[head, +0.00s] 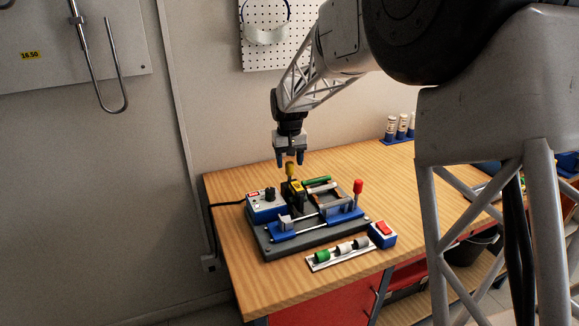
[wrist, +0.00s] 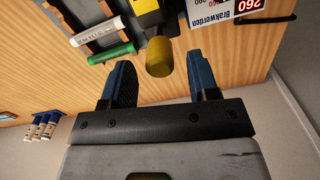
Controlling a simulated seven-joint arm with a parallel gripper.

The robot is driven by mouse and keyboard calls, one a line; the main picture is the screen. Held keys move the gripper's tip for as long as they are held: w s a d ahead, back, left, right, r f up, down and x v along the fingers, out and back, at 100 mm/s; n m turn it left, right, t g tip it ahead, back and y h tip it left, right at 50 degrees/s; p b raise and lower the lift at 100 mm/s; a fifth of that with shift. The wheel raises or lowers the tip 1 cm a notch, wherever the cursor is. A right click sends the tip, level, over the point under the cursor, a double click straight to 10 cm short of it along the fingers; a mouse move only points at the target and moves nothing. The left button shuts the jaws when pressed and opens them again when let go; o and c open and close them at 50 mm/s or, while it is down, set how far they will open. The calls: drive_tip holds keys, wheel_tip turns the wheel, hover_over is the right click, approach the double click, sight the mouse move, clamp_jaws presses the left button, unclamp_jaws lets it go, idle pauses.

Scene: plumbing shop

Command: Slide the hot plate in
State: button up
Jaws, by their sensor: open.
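The hot plate (head: 292,190) is a dark upright block with a yellow label, standing at the back of a grey machine base (head: 262,238). A yellow handle (head: 290,169) rises from it. In the wrist view the handle's rounded yellow end (wrist: 160,57) shows large, between the fingers in the picture. My gripper (head: 290,158) points down just above the handle, with its two blue fingers (wrist: 160,75) apart and nothing held. I cannot tell whether the fingertips reach down beside the handle. The lower part of the plate is hidden by the machine.
A blue control box (head: 267,206) stands left of the plate. Blue clamps (head: 343,213) on rods and a red-knobbed lever (head: 358,187) are at the right. A fittings strip (head: 338,252) and red-switch box (head: 383,234) lie in front.

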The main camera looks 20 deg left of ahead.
drive_tip(key=shift+f, duration=1.15)
clamp_jaws()
